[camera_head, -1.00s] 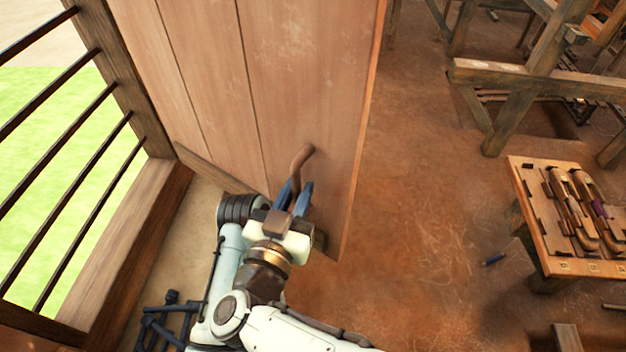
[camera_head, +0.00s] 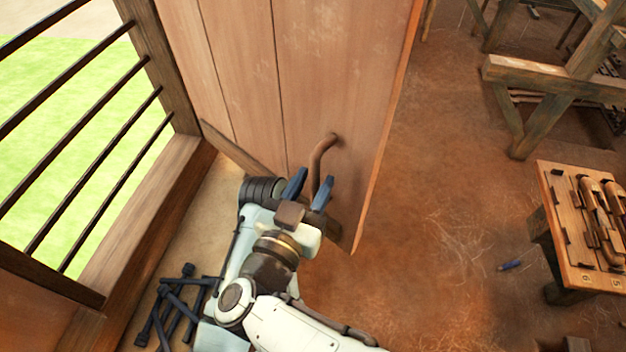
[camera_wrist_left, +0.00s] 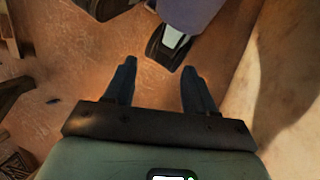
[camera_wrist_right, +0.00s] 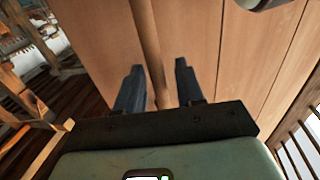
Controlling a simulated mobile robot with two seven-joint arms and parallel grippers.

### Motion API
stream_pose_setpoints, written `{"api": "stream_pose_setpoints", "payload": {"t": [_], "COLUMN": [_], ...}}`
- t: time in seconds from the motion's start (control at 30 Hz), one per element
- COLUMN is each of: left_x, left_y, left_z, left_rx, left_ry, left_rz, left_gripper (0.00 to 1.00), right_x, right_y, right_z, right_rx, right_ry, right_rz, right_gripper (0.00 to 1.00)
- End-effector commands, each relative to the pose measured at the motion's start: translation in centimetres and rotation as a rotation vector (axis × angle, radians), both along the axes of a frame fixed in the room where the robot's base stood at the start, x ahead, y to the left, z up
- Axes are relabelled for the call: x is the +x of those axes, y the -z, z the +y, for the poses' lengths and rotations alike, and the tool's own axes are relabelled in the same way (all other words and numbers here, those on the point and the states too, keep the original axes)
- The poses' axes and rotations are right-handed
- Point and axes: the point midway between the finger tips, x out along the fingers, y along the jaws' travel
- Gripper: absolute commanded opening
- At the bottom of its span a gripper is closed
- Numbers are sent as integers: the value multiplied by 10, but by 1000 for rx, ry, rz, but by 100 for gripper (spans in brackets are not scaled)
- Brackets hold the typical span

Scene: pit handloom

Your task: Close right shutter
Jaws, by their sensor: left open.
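The wooden plank shutter (camera_head: 345,75) stands swung inward from the barred window, at an angle to its frame. A curved brown handle (camera_head: 322,150) sticks out from its face near the lower free edge. My right gripper (camera_head: 308,188) is at the handle's lower part, with its blue fingers apart. In the right wrist view the handle (camera_wrist_right: 150,50) runs between the spread fingers (camera_wrist_right: 157,88), with gaps beside it. My left gripper (camera_wrist_left: 158,85) shows only in the left wrist view, open and empty above the floor.
The barred window (camera_head: 90,130) with its wooden sill (camera_head: 150,215) is at the left. A low tool bench (camera_head: 560,215) and timber loom frame (camera_head: 550,85) stand at the right. Open earthen floor (camera_head: 440,220) lies between shutter and bench.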

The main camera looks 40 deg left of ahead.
Motion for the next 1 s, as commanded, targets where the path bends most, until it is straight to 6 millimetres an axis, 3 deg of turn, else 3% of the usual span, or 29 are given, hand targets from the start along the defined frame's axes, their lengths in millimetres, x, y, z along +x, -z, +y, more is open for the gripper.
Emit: {"api": "stream_pose_setpoints", "payload": {"t": [0.33,0.73,0.77,0.9,1.0], "left_x": [-3,-3,-3,-3,-3], "left_y": [8,9,9,9,9], "left_z": [0,0,0,0,0], "left_rx": [0,0,0,0,0], "left_ry": [0,0,0,0,0], "left_rz": [3,3,3,3,3], "left_gripper": [55,55,49,3,0], "right_x": [-55,-66,-66,-66,-64], "right_y": [0,0,0,0,0], "right_z": [-11,-14,-14,-14,-14], "right_rx": [1,0,0,0,4], "right_ry": [-6,-3,-3,-3,-4], "right_rz": [-1,-1,-1,-1,-1], "right_gripper": [38,38,38,38,38]}}
